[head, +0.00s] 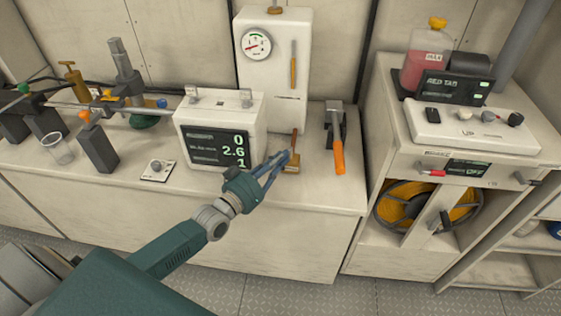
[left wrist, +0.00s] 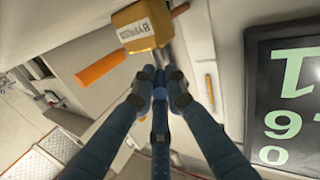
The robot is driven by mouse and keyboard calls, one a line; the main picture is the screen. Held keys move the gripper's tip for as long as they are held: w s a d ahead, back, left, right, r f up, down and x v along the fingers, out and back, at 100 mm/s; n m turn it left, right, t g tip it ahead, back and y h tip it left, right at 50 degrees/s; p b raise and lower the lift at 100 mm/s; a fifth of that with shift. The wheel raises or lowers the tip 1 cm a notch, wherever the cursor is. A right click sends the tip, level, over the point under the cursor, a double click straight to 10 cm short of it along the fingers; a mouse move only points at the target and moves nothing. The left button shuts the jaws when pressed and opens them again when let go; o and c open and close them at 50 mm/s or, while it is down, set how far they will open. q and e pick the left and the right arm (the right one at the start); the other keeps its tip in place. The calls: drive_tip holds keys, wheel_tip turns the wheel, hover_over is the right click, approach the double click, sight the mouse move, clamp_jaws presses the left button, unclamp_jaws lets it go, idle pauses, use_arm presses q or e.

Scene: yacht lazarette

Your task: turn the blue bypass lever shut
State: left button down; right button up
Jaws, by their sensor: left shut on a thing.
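The bypass valve is a brass-yellow block marked BYPASS (left wrist: 140,28) at the top of the left wrist view. In the head view the small brass block (head: 291,167) stands on the counter, right of the display box. My right gripper is not in view.
A display box (head: 222,130) stands just left of my gripper. An orange-handled lever (head: 338,155) is close on the right. A white gauge panel (head: 273,70) rises behind. The counter front (head: 310,200) is clear. A cabinet with a yellow hose reel (head: 465,214) stands farther right.

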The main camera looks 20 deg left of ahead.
use_arm(q)
drive_tip(key=shift+f, duration=0.15)
drive_tip(key=c, duration=1.7)
unclamp_jaws()
drive_tip(key=shift+c, duration=0.2)
drive_tip(key=shift+s, duration=0.1)
drive_tip(key=v, duration=1.2)
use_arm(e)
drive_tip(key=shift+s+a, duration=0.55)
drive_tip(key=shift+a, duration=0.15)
use_arm(q)
drive_tip(key=shift+a, duration=0.1)
